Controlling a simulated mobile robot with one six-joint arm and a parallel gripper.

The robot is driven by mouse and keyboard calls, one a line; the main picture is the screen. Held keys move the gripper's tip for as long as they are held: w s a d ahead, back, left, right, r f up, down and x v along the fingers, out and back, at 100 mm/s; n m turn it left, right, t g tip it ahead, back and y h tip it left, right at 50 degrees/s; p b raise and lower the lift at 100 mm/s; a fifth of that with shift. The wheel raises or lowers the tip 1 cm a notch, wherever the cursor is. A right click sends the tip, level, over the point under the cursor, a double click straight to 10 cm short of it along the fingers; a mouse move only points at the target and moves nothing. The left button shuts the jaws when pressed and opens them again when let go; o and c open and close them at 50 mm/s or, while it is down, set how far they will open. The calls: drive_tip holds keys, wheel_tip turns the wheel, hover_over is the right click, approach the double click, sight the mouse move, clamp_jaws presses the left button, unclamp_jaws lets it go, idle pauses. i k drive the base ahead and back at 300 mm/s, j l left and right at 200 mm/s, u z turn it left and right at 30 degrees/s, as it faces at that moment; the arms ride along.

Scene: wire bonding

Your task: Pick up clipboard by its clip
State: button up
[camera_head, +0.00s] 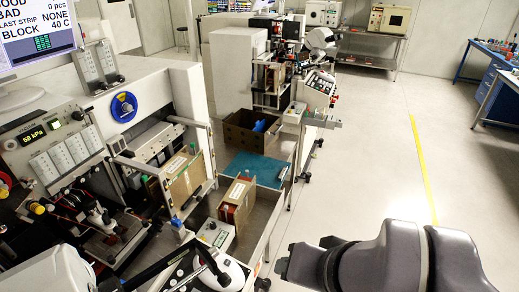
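A flat blue board (255,167), which looks like the clipboard, lies on the grey bench surface between the machines, in the middle of the head view. A small light detail near its right edge may be the clip, but it is too small to be sure. My arm reaches in from the bottom right. Its dark end, my gripper (285,267), is in front of and below the board in the picture, well apart from it, over the floor side of the bench. The fingers are not clear enough to show whether they are open.
A brown open box (245,133) with something blue inside stands just behind the board. A brown magazine (238,200) stands in front of it, and another (183,180) to the left. A metal rail edges the bench's right side. The floor (365,165) to the right is clear.

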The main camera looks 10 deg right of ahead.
sight(270, 173)
drive_tip(key=i+l+u, duration=0.15)
drive_tip(key=i+l, duration=0.6)
drive_tip(key=i, duration=0.25)
drive_tip(key=i+l+u, duration=0.15)
drive_tip(key=i+l, duration=0.75)
drive_tip(key=i, duration=0.1)
